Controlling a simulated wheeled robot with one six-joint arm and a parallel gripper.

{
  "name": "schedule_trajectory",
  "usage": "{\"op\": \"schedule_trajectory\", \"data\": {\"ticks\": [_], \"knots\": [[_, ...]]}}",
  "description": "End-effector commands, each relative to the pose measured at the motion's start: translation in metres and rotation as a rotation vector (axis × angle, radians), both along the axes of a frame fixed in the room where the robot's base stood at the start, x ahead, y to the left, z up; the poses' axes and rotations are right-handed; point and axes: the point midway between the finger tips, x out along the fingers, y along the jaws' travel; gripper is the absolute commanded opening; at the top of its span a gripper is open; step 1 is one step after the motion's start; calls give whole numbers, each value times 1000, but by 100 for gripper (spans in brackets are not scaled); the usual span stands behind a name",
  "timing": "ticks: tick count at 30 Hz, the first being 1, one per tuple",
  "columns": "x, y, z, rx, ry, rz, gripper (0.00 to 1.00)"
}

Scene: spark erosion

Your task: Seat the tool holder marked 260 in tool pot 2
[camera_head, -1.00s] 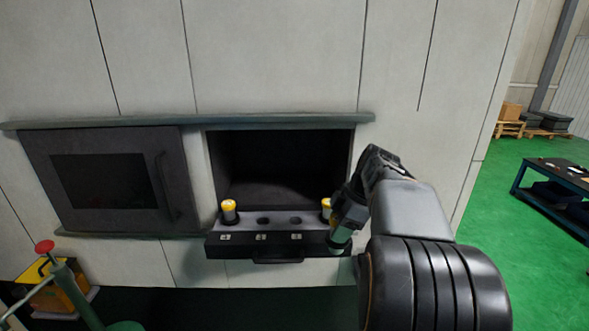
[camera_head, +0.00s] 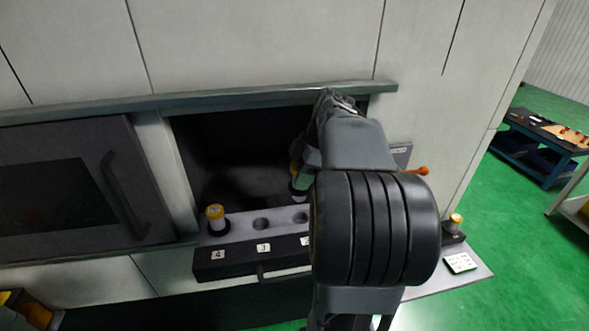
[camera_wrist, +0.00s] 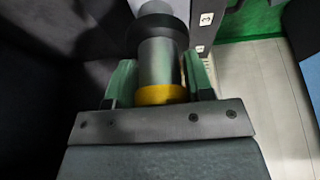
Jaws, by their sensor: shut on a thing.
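My gripper (camera_head: 301,182) is shut on a tool holder (camera_wrist: 160,62), a grey cylinder with a yellow band and a dark flange. The green fingers stand on both sides of it in the wrist view. No 260 mark is readable on it. In the head view my gripper is above the back of the pot rack (camera_head: 238,258), near the cabinet opening. Pot 2 (camera_head: 299,217) shows as a dark hole below my gripper, partly covered by my arm; its label is cut off by the arm. The held holder appears apart from the rack.
A yellow-topped holder (camera_head: 215,217) stands in pot 4. Pot 3 (camera_head: 261,224) is empty. My arm hides the rack's right end. Another yellow-topped holder (camera_head: 455,221) stands on a side shelf at right, with a white card (camera_head: 461,262). The opening's frame (camera_head: 187,185) is close by.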

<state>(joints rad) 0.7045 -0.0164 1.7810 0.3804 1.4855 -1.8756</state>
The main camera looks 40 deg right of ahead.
Motion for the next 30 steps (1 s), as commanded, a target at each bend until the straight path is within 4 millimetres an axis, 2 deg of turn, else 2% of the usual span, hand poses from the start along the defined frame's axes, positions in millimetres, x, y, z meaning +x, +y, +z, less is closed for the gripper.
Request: {"op": "schedule_trajectory", "data": {"ticks": [8,24,30], "knots": [[0,0,-16,-1,-2,-1,10],[1,1,-78,-1,-1,4,10],[1,1,-93,-1,-1,4,10]]}}
